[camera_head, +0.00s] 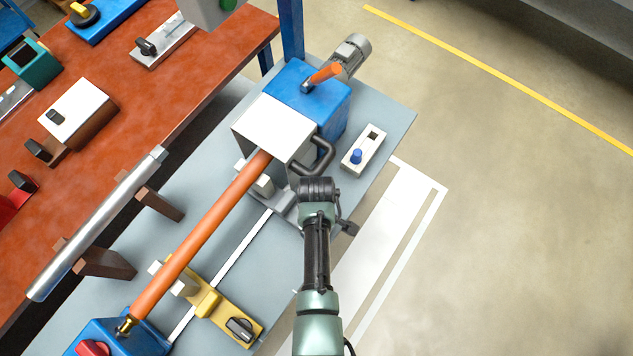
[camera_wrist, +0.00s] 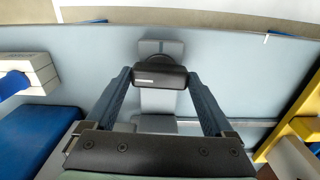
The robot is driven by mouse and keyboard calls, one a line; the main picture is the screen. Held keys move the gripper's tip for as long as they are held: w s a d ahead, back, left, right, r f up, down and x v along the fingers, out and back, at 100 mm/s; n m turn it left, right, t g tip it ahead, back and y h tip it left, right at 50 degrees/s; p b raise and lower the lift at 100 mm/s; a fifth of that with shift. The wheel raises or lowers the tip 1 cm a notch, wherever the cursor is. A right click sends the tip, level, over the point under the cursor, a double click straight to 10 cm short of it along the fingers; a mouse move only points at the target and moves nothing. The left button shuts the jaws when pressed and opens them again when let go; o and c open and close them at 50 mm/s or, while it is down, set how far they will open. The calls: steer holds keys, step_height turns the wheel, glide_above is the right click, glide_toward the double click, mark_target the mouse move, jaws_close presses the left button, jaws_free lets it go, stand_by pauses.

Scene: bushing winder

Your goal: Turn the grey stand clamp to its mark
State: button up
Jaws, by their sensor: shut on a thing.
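The grey stand clamp (camera_wrist: 160,82) is a black bar-shaped knob on the grey stand (camera_wrist: 162,104). In the wrist view my gripper (camera_wrist: 160,75) is shut on the knob, with one finger at each end of the bar. The bar lies crosswise in that view. In the head view my arm hides the knob; part of the grey stand (camera_head: 283,201) shows beside it, under the orange rod. I cannot make out a mark by the knob.
A long orange rod (camera_head: 200,235) runs from the white-fronted machine housing (camera_head: 272,125) to a blue end block (camera_head: 118,338). A yellow stand (camera_head: 207,303) with a black knob (camera_head: 241,328) is nearer. A control box (camera_head: 362,150) sits right of the housing. Open floor lies right.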

steer(key=shift+n, duration=0.4)
steer(key=o, duration=1.1)
steer(key=shift+r, duration=0.2)
step_height(320, 180, up, 13)
steer(key=shift+f, duration=0.15)
